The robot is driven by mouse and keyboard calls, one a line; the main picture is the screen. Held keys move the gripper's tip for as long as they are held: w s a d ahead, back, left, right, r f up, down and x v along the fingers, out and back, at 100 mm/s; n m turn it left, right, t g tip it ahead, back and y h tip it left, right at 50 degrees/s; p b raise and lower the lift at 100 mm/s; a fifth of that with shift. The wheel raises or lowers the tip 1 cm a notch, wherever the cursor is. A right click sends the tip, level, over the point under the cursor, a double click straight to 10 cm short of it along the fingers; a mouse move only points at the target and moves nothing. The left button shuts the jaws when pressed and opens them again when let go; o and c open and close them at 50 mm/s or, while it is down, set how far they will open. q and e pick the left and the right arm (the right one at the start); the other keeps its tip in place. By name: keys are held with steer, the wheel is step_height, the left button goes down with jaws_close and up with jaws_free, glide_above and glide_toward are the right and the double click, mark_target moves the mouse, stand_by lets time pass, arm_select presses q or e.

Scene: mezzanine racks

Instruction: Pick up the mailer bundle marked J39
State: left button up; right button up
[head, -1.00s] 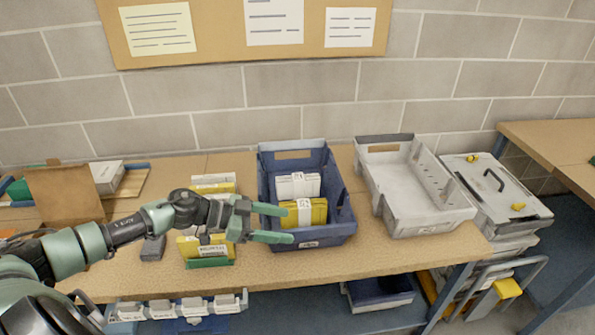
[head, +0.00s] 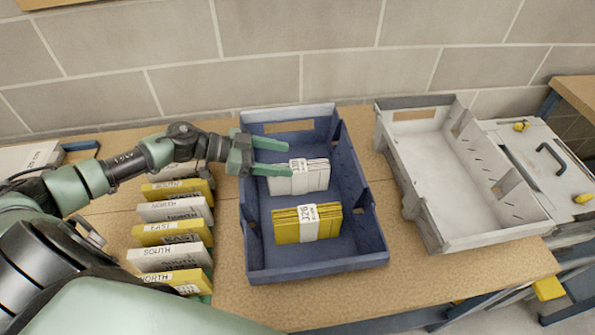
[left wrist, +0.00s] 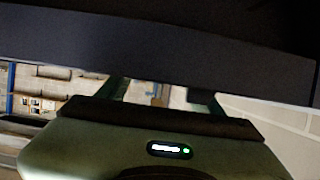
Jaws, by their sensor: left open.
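A white mailer bundle (head: 305,177) with a paper band lies in the back half of the blue bin (head: 318,268). Its tag seems to start with J3, but the last character is hard to read. A yellow bundle (head: 285,226) tagged J26 lies in front of it in the same bin. My left gripper (head: 288,158) is open and empty, its fingers reaching over the bin's left wall to the back left of the white bundle. In the picture one finger overlaps that bundle; I cannot tell whether they touch. My right gripper is not in view.
A row of white and yellow labelled packets (head: 172,233) stands left of the blue bin. An empty grey bin (head: 445,235) stands to its right, with a lidded grey case (head: 530,165) beyond. Bare tabletop (head: 400,280) shows between the bins and in front.

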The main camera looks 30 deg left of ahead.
mark_target(307, 165)
arm_select(q)
steer(key=d, duration=0.2)
steer(key=w+d+p, duration=0.1)
steer(key=shift+w+f, duration=0.1)
steer(key=shift+f, duration=0.2)
steer(key=x, duration=0.3)
steer(key=shift+w+a+f+p, duration=0.1)
steer(key=shift+w+f+p, duration=0.05)
steer(key=shift+f+p, duration=0.15)
steer(key=shift+f, duration=0.1)
steer(key=c, duration=1.4)
jaws_close()
